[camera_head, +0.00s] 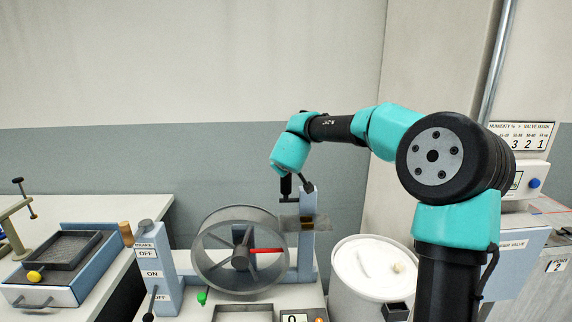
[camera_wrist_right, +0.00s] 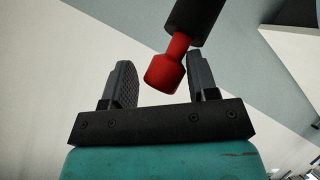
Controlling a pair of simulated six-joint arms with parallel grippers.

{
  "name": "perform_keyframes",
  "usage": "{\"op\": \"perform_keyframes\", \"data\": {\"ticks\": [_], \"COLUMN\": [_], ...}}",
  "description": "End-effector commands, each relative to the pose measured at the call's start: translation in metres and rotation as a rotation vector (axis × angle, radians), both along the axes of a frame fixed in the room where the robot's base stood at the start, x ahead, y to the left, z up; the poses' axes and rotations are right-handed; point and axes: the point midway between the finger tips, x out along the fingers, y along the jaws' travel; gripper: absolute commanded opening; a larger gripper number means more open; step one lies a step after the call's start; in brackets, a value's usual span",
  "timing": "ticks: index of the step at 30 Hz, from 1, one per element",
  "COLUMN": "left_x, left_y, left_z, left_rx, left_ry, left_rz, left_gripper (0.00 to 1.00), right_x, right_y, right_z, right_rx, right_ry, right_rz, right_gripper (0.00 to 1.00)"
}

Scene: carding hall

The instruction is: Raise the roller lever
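My right gripper (camera_head: 288,190) hangs at the top of the blue-grey post (camera_head: 306,258) beside the drum, a dark tilted rod (camera_head: 307,183) next to it. In the right wrist view the gripper (camera_wrist_right: 163,80) is open. A red knob (camera_wrist_right: 165,75) on a thick dark shaft (camera_wrist_right: 197,18) shows between the fingers, nearer the right one; I cannot tell whether it touches. It looks like the lever's handle, which the head view does not show clearly. A brown-grey roller (camera_head: 307,224) crosses the post below the gripper. My left gripper is out of view.
The spoked drum (camera_head: 240,250) with a red bar (camera_head: 266,250) stands left of the post. A brake column (camera_head: 158,270) is farther left. A white bin (camera_head: 372,270) stands at the right, near my arm. A blue tray box (camera_head: 70,265) is at the far left.

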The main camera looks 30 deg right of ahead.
Motion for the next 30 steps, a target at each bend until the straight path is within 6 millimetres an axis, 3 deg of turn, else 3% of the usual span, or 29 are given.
{"op": "perform_keyframes", "data": {"ticks": [1,14,30], "left_x": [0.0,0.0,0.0], "left_y": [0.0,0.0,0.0], "left_z": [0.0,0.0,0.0], "left_rx": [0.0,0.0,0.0], "left_ry": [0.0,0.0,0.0], "left_rz": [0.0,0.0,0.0], "left_gripper": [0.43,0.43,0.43], "right_x": [0.002,-0.006,-0.079], "right_y": [-0.002,0.004,0.047], "right_z": [-0.008,-0.003,0.049], "right_rx": [0.0,0.002,0.001], "right_ry": [0.012,0.012,-0.001], "right_rz": [-0.001,-0.001,0.001], "right_gripper": [0.58,0.58,0.58]}}
